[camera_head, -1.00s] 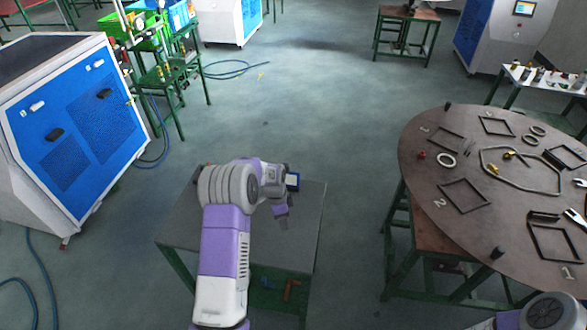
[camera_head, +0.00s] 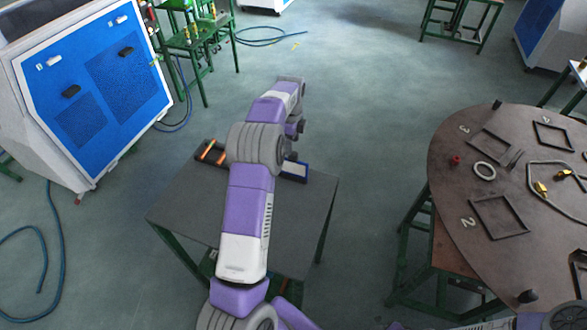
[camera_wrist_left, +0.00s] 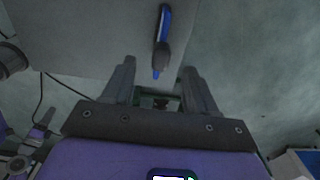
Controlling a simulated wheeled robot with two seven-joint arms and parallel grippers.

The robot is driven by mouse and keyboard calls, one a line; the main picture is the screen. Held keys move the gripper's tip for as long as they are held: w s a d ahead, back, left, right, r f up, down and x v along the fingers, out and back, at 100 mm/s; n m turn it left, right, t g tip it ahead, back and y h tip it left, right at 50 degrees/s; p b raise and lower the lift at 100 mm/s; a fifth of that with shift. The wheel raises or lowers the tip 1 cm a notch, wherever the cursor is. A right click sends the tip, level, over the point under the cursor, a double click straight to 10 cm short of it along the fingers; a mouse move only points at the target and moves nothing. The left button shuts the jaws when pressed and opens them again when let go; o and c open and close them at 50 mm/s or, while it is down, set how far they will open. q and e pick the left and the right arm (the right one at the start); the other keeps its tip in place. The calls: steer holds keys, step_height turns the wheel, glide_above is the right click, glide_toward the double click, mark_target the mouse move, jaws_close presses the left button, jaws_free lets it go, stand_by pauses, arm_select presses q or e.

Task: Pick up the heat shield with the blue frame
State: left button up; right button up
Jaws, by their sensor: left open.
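The blue-framed heat shield (camera_head: 294,171) is at the right edge of the small grey table, with a pale face toward me. Part of it is hidden by my left arm. In the left wrist view a narrow blue piece with a dark middle (camera_wrist_left: 164,25), likely the shield seen edge-on, lies ahead of the jaws. My left gripper (camera_wrist_left: 158,68) is open, its two fingers apart and nothing visibly clamped. In the head view the left hand (camera_head: 295,128) is beyond the shield, its fingers not clear. Only part of my right arm shows at bottom right.
The grey table (camera_head: 185,205) also bears a dark holder with orange rods (camera_head: 208,151), left of my arm. A round brown table (camera_head: 455,185) with frames, a ring and small parts stands at right. A blue and white cabinet (camera_head: 95,95) stands at left. Open floor lies between.

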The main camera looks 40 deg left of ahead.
mark_target(293, 159)
arm_select(q)
steer(key=f, duration=0.1)
steer(key=w+f, duration=0.1)
steer(key=f, duration=0.1)
steer(key=shift+f, duration=0.1)
steer(key=f, duration=0.5)
steer(key=shift+s+d+f, duration=0.2)
steer(key=shift+d+f, duration=0.1)
steer(key=shift+f, duration=0.05)
steer(key=shift+c, duration=0.3)
jaws_close()
steer(key=shift+r, duration=0.1)
